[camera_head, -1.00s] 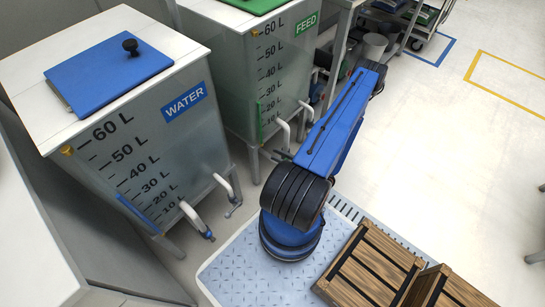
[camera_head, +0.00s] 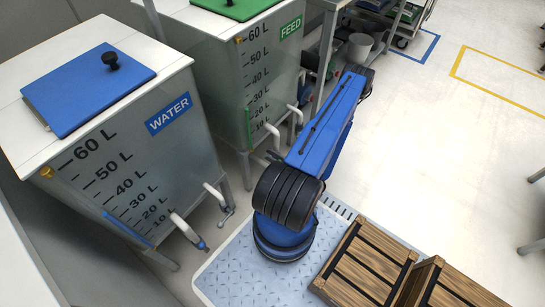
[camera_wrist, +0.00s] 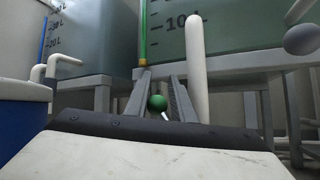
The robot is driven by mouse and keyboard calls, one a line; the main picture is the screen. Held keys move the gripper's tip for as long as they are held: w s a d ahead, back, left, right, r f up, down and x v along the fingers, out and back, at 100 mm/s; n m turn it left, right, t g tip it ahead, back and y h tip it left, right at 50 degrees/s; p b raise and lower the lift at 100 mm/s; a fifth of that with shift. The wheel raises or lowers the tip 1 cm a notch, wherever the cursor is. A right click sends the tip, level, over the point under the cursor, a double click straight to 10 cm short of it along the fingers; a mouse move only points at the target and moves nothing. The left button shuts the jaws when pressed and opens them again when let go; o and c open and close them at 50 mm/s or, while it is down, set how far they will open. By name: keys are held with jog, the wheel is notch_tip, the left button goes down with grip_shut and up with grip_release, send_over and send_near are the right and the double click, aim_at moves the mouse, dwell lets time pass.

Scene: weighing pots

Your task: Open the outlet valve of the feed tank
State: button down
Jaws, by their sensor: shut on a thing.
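The feed tank (camera_head: 262,80) has a FEED label, a litre scale and a green hatch on its white top. In the wrist view its lower wall (camera_wrist: 232,36) and white outlet pipe (camera_wrist: 196,65) rise ahead. My gripper (camera_wrist: 160,84) is at the foot of this tank, left of the pipe. A green ball knob (camera_wrist: 157,103), seemingly the valve handle's end, shows between the two grey fingers, with a short pale rod below it. The fingers are shut on it. The valve body is hidden. In the head view my blue arm mostly hides the gripper.
The water tank (camera_head: 140,165) with a blue hatch stands left of the feed tank, its own pipes and blue-tipped valve (camera_head: 200,245) at its foot. Wooden crates (camera_head: 365,262) rest on my deck. Open floor (camera_head: 440,150) lies to the right.

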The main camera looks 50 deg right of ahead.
jog(key=shift+w+d+f, duration=0.1)
jog(key=shift+f, duration=0.1)
jog(key=c, duration=1.6)
grip_release()
jog(key=v, duration=1.2)
jog(key=shift+f, duration=0.1)
